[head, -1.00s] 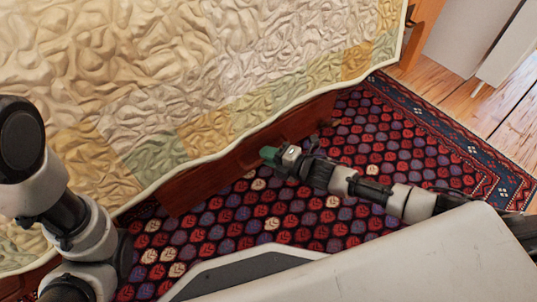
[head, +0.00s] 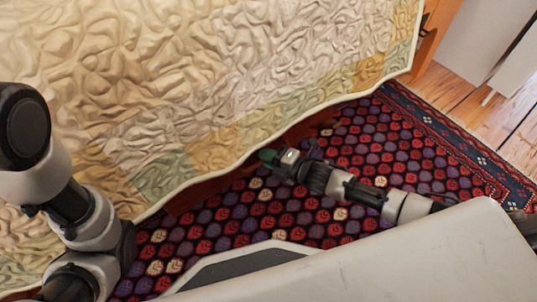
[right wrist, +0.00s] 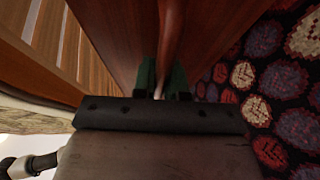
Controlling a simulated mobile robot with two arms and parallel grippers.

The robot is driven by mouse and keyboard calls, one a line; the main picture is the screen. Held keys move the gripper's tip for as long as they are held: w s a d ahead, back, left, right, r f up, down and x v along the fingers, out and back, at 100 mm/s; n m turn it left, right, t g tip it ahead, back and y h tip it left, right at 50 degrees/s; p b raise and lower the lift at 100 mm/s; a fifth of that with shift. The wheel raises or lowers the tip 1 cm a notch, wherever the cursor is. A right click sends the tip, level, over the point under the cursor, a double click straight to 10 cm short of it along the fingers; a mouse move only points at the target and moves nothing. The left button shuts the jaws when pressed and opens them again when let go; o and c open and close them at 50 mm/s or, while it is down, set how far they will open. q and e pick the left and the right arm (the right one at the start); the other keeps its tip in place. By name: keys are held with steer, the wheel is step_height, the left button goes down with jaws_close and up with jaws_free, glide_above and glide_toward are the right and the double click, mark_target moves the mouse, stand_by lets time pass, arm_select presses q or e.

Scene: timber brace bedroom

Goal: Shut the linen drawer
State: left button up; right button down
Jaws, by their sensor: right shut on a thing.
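The linen drawer (head: 303,130) is reddish-brown wood. In the head view only a narrow strip of it shows below the quilt's hem, low beside the rug. My right gripper (head: 270,156) reaches in from the right to the drawer's front. In the right wrist view, the green fingertips (right wrist: 162,78) are shut around a slim brown handle (right wrist: 171,38) on the drawer front (right wrist: 125,35). The quilt hides most of the drawer, so how far out it stands cannot be told exactly. My left arm shows at the left of the head view; its gripper is out of view.
A bed with a patchwork quilt (head: 190,70) fills the upper left and overhangs the drawer. A dark red patterned rug (head: 380,150) covers the floor in front. White furniture (head: 470,40) stands at the upper right on bare planks (head: 450,88).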

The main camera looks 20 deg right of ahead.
steer(key=c, duration=1.2)
jaws_free()
steer(key=shift+w+a, duration=0.1)
steer(key=shift+w, duration=0.15)
steer(key=shift+o, duration=0.2)
steer(key=p+v, duration=0.6)
steer(key=v, duration=0.5)
